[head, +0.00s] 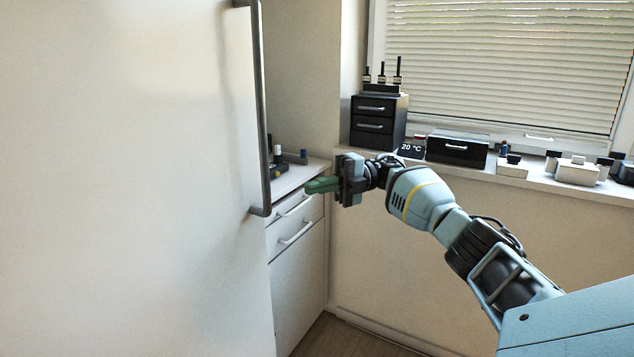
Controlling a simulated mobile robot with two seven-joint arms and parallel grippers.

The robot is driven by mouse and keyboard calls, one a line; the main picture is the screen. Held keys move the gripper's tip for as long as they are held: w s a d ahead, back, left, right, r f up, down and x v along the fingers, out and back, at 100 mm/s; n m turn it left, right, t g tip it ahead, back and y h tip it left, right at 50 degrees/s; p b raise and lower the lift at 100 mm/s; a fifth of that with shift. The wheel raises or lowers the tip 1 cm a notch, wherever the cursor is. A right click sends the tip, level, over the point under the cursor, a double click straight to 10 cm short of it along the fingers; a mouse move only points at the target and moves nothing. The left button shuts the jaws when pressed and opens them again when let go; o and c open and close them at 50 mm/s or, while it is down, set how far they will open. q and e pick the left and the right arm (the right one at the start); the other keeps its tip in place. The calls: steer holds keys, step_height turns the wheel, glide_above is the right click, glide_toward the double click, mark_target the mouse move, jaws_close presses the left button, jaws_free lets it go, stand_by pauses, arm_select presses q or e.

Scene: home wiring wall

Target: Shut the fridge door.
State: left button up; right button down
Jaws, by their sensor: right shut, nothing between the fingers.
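The fridge door (120,190) is a large, plain white panel filling the left part of the head view. Its outer face shows, with a long dark vertical handle (262,110) near its right edge. The inside of the fridge is hidden, so I cannot tell how far the door stands open. My right gripper (322,185) has green fingers, which are shut and empty. It points left, to the right of the handle's lower end, with a visible gap in the picture between them. My left gripper is out of view.
Behind the door's edge is a white drawer cabinet (297,270) with small items on its counter. A windowsill (535,180) at the back right holds black drawer boxes (378,122), a 20 °C display (411,149) and small devices. Some floor (345,338) shows bottom centre.

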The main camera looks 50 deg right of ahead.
steer(key=w+d+b, duration=0.1)
steer(key=w+d, duration=0.1)
steer(key=shift+w+d+b, duration=0.1)
steer(key=shift+d+b, duration=0.25)
steer(key=shift+b, duration=0.05)
stand_by(0.4)
stand_by(0.6)
